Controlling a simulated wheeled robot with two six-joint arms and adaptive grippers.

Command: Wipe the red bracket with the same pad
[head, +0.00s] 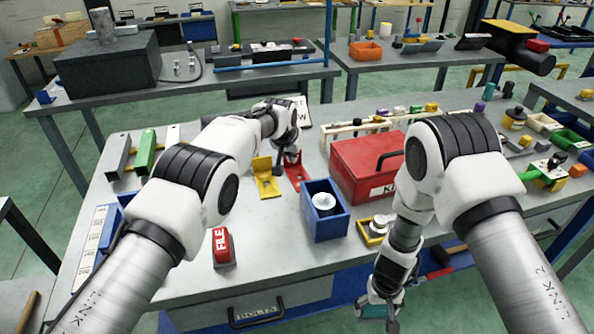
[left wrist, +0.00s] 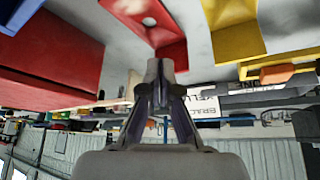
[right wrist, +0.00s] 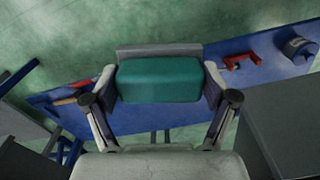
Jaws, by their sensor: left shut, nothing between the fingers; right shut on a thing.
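The red bracket (head: 297,173) stands on the bench, right of a yellow bracket (head: 266,184). In the left wrist view the red bracket (left wrist: 160,38) shows a pale round spot on its face. My left gripper (head: 291,159) is shut and empty at the red bracket; its tips (left wrist: 160,66) are close to the bracket's edge, and I cannot tell whether they touch. My right gripper (right wrist: 160,80) is shut on the teal pad (right wrist: 158,88), which it grips at both ends. In the head view the pad (head: 373,311) hangs low, off the bench's front edge, away from the bracket.
A blue bin (head: 325,226) with a white round item stands in front of the brackets. A red toolbox (head: 358,165) is to its right. A lower shelf (right wrist: 75,118) with tools lies beneath the pad. Bare bench top lies around the FILE block.

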